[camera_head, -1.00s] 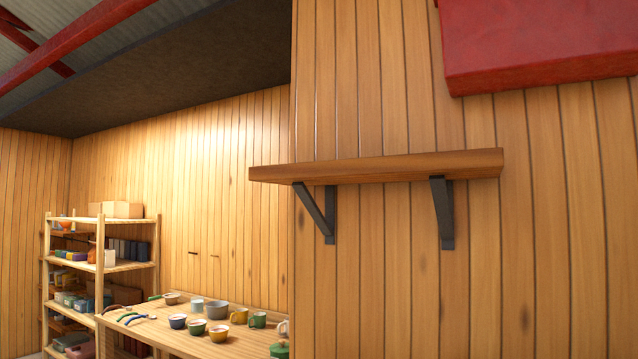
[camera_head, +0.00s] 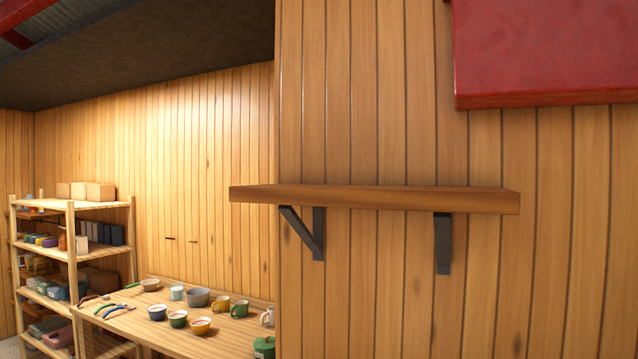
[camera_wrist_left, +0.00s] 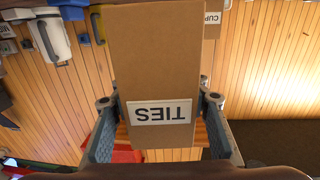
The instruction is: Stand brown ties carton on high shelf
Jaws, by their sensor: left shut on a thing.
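The brown ties carton (camera_wrist_left: 155,70) fills the middle of the left wrist view, with its white TIES label upside down in that picture. My left gripper (camera_wrist_left: 160,105) is shut on it, one finger on each side. The high shelf (camera_head: 375,198) is a wooden board on two dark brackets on the plank wall in the head view. Its front edge faces me, and nothing is seen standing on it. Neither gripper nor the carton shows in the head view.
A red block (camera_head: 545,55) is on the wall above the shelf's right end. At left, a workbench (camera_head: 150,322) holds several cups and bowls, beside a loaded shelf rack (camera_head: 72,240). Another carton, labelled CUP in part (camera_wrist_left: 212,20), shows behind the held one.

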